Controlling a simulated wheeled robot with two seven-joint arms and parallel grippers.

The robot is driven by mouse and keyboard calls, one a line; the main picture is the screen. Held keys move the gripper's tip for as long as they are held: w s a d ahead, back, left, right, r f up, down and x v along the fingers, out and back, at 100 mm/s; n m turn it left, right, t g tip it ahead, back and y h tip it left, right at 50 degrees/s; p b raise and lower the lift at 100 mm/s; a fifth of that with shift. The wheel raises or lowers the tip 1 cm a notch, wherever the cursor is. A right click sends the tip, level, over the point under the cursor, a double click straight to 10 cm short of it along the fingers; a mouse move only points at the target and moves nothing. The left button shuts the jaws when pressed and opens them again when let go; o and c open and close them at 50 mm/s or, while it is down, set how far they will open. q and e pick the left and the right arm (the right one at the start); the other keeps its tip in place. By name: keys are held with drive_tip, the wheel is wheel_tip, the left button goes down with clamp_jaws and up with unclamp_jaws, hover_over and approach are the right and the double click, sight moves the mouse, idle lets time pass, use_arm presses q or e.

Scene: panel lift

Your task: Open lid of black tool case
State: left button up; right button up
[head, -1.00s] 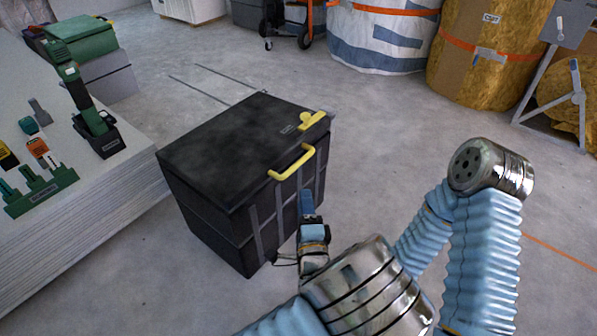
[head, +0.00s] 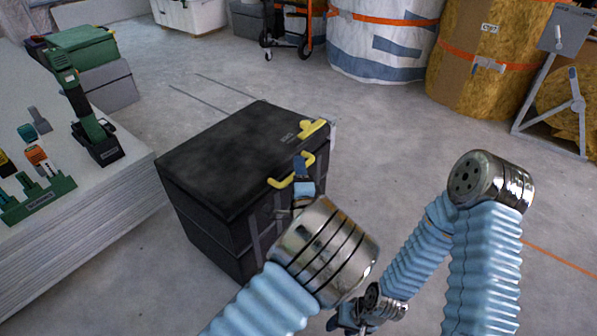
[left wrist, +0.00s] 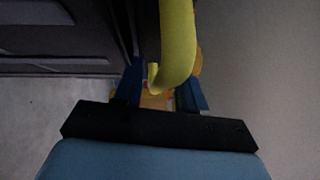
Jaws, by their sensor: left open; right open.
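The black tool case (head: 225,150) stands on the floor with its lid down. A yellow handle (head: 277,183) sticks out from the front edge of the lid, and a yellow latch-like piece (head: 313,129) sits near the lid's right corner. My left gripper (head: 300,163) is at the handle and partly covers it. In the left wrist view, the yellow handle (left wrist: 177,45) reaches down between the two open blue fingers (left wrist: 160,88); I cannot tell whether they touch it. My right gripper (head: 340,322) is low at the bottom edge, open and apart from the case.
A pale stacked-panel table (head: 75,225) with green tools stands close to the case's left side. Large wrapped rolls (head: 385,40) and a grey stand (head: 555,80) are at the back. The floor right of the case is mostly clear.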

use_arm(q)
clamp_jaws()
